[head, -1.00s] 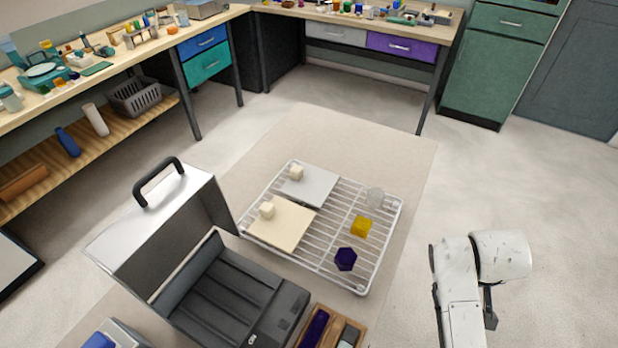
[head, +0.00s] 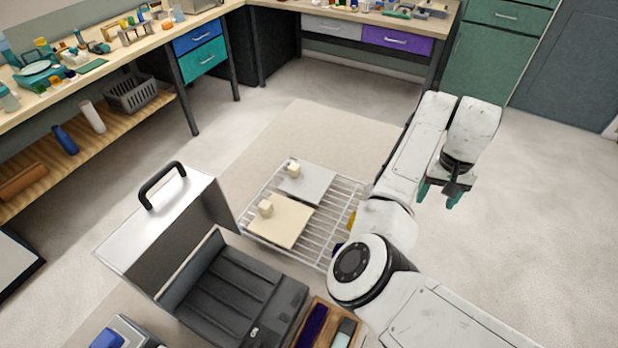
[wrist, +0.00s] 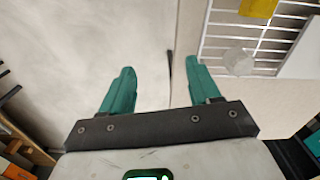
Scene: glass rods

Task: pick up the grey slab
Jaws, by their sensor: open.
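The grey slab (head: 308,183) lies flat at the far part of a white wire rack (head: 256,195), with a small cream block (head: 293,170) at its upper left. A pale edge at the right of the wrist view may be this slab, but I cannot tell. A cream slab (head: 287,226) with another cream block (head: 265,208) lies nearer on the rack. My gripper (head: 438,200) has teal fingers and hangs to the right of the rack, apart from the slab. In the wrist view my gripper (wrist: 158,80) is open with nothing between its fingers.
A yellow piece (wrist: 258,7) and a clear glass piece (wrist: 238,61) sit on the rack. My arm hides the rack's right side in the head view. An open case (head: 235,295) with its lid raised stands at the near left. Floor beyond the rack is clear.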

